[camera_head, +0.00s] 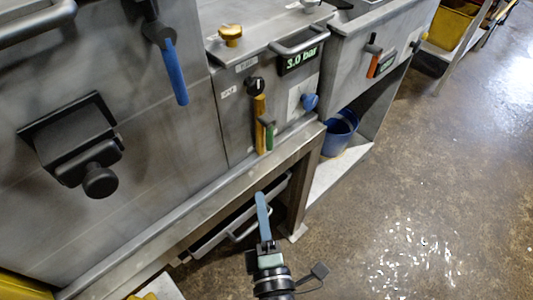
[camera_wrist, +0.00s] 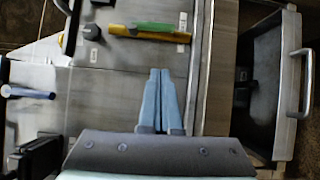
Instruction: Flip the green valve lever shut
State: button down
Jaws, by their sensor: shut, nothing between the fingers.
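The green valve lever (camera_head: 269,137) hangs down on the front of the grey metal cabinet, close beside a yellow lever (camera_head: 259,110). In the wrist view the green lever (camera_wrist: 153,26) lies alongside the yellow one, near the top of the picture. My gripper (camera_head: 260,196) is below and in front of the levers in the head view, with its pale blue fingers pressed together and empty. In the wrist view the fingertips (camera_wrist: 160,72) point toward the levers, with a visible gap between. Nothing touches the fingers.
A 3.0 bar display (camera_head: 301,59) sits above the levers, and a blue knob (camera_head: 309,102) to their right. A metal ledge (camera_head: 225,185) and a drawer with a handle (camera_head: 244,234) lie below. A blue lever (camera_head: 175,72) is at left. Open floor is at right.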

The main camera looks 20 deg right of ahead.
jog(key=p, duration=0.1)
send_near(267, 133)
jog(key=w+a+f, duration=0.2)
jog(key=w+f, duration=0.1)
jog(key=w, duration=0.2)
jog(key=shift+w+d+f+p, duration=0.1)
jog(key=shift+w+d+p, duration=0.2)
jog(key=shift+d, duration=0.2)
jog(key=shift+w+d+f+p, duration=0.1)
jog(key=shift+w+d+p, duration=0.1)
jog(key=shift+d+p, duration=0.25)
jog(key=shift+w+d+f+p, duration=0.1)
jog(key=shift+w+d+p, duration=0.15)
jog(key=shift+d, duration=0.3)
jog(key=shift+f, duration=0.1)
jog(key=shift+d+f+b, duration=0.1)
jog(key=shift+d+b, duration=0.05)
jog(key=shift+b, duration=0.7)
